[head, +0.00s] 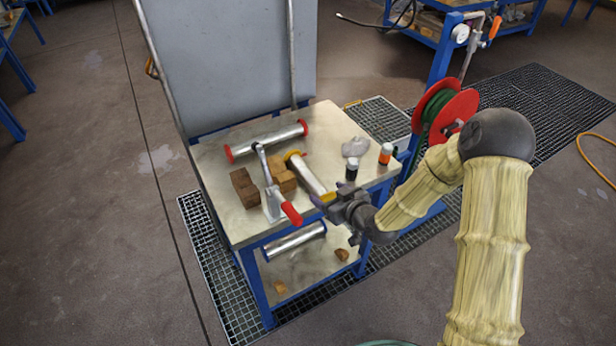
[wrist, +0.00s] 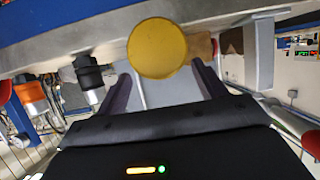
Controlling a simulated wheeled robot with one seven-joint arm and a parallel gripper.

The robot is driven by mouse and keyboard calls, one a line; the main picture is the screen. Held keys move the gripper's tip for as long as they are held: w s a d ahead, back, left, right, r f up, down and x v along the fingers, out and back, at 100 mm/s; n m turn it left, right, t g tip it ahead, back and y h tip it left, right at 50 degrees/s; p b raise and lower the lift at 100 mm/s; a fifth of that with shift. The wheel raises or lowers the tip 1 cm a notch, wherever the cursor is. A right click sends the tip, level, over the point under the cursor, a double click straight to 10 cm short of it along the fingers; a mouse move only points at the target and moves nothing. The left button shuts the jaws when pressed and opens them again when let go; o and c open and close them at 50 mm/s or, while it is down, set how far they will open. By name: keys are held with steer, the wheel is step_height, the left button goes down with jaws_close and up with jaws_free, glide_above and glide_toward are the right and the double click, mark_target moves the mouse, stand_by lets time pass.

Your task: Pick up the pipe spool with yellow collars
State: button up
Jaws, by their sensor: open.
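The pipe spool with yellow collars (head: 308,175) is a silver tube lying on the metal top of the blue cart (head: 218,165). Its far yellow collar is beside wooden blocks; its near end is at my gripper and partly hidden by it. My gripper (head: 338,204) is at the cart top's front edge, by that near end. In the wrist view the round yellow end face (wrist: 157,47) is straight ahead, between and slightly beyond the spread fingers of my gripper (wrist: 163,85). The fingers are open; I cannot tell whether they touch the spool.
A clamp with a red handle (head: 274,200) stands left of the spool, near wooden blocks (head: 243,187). A red-collared spool (head: 266,141) lies behind. A black-capped bottle (head: 351,169) and an orange one (head: 385,153) stand right. A blue-collared spool (head: 293,241) is on the lower shelf.

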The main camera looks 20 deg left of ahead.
mark_target(323, 192)
steer(key=shift+a, duration=0.1)
steer(key=shift+p+x, duration=0.5)
steer(key=shift+x, duration=2.15)
steer(key=shift+s+f, duration=0.1)
steer(key=shift+f, duration=0.05)
jaws_close()
